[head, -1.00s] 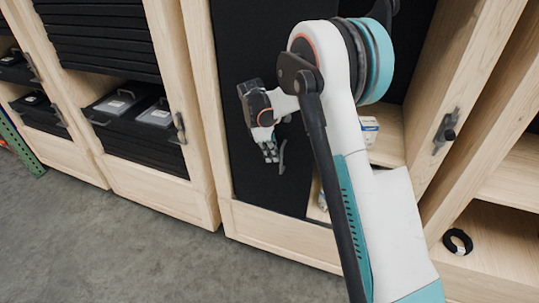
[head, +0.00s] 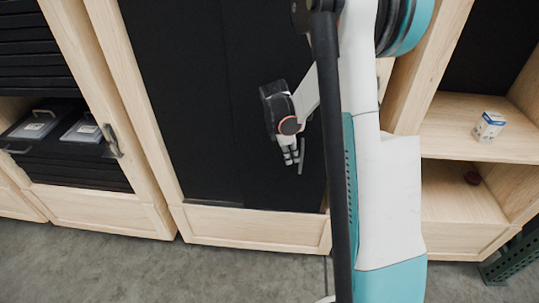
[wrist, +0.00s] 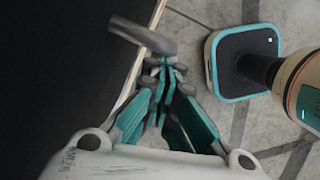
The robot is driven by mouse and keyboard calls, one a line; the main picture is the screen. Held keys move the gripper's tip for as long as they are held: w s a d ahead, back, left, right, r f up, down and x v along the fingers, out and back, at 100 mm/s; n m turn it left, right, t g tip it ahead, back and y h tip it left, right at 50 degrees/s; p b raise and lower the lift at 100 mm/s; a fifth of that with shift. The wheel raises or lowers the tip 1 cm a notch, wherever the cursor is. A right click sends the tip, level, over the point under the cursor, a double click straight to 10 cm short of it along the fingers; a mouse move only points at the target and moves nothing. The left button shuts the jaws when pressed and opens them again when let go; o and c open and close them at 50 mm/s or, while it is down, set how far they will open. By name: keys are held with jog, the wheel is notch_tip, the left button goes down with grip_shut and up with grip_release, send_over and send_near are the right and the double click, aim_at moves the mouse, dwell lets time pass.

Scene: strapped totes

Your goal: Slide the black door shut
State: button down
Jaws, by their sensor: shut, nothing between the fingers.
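The black door (head: 275,80) is a tall dark panel in the light wooden cabinet, seen in the head view. A faint vertical seam divides the black area. My arm hides its right side, so I cannot tell whether a gap remains there. My gripper (head: 291,157) is in front of the door's lower right part, shut and empty. A grey bar handle (head: 301,155) stands just right of the fingers. In the wrist view the handle (wrist: 143,35) lies just beyond the closed fingertips (wrist: 165,70), at the black surface's edge; contact is unclear.
A wooden cabinet with black drawers (head: 62,130) stands on the left. Grey floor (head: 130,265) is clear in front. A green metal post (head: 512,262) stands at lower right.

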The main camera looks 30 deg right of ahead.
jog(key=shift+s+d, duration=0.45)
jog(key=shift+d, duration=0.2)
jog(key=shift+s+d, duration=0.45)
jog(key=shift+d, duration=0.15)
jog(key=p, duration=0.3)
send_near(301, 157)
jog(key=a, duration=0.1)
jog(key=w+a, duration=0.1)
jog(key=a, duration=0.2)
jog(key=shift+w+r, duration=0.25)
jog(key=shift+w, duration=0.05)
